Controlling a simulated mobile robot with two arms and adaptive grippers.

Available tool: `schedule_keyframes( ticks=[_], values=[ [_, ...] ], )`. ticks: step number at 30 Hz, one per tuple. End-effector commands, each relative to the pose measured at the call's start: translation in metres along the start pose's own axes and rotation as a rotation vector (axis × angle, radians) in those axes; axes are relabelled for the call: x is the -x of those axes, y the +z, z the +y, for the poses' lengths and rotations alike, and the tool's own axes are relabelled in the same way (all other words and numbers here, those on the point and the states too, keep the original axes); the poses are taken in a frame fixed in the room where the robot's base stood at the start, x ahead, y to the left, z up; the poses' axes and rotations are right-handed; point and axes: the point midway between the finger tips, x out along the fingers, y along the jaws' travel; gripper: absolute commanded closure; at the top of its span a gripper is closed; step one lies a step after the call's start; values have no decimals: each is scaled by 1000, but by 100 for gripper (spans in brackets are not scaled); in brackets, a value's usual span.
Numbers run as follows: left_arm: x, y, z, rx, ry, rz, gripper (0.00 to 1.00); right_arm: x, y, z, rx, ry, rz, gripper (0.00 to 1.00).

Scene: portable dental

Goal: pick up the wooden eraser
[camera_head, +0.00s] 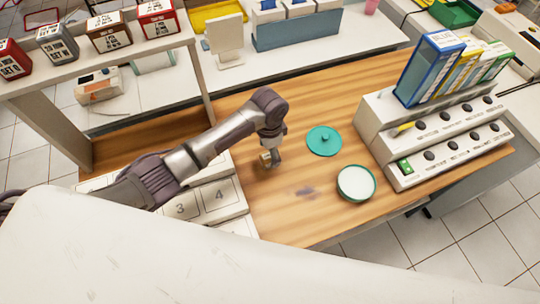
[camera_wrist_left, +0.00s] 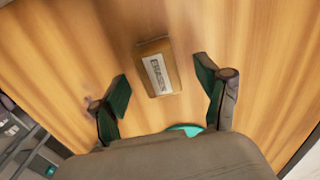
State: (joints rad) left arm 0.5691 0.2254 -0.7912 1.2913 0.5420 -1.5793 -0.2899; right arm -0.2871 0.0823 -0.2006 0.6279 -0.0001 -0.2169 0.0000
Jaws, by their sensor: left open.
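The wooden eraser (camera_wrist_left: 157,68) is a small brown block with a pale printed label. It lies on the wooden table in the left wrist view, ahead of my left gripper and roughly centred between its fingers. My left gripper (camera_wrist_left: 165,92) is open and empty, with its two green-padded fingers spread to either side. In the head view my left gripper (camera_head: 270,158) points down over the table, left of the teal lid. The eraser cannot be told clearly there, as the gripper covers that spot. My right gripper is not in view.
A teal lid (camera_head: 324,141) and a round teal bowl with white contents (camera_head: 356,183) stand right of the gripper. A white rack (camera_head: 375,125) holding coloured boxes is at the right. White numbered drawers (camera_head: 207,197) sit below my left arm. Wood between is clear.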

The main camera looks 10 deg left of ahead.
Motion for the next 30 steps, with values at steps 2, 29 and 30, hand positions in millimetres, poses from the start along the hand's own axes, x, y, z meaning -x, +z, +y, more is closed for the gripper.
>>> schedule_keyframes(
  ticks=[2, 29, 30],
  values=[
    [-11, -1, 3, 1, 2, -4, 25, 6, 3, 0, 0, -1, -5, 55],
    [-29, -1, 2, 1, -1, 0, 90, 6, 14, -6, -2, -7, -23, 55],
    [-29, -1, 2, 1, -1, 0, 90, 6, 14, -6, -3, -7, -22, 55]
  ],
)
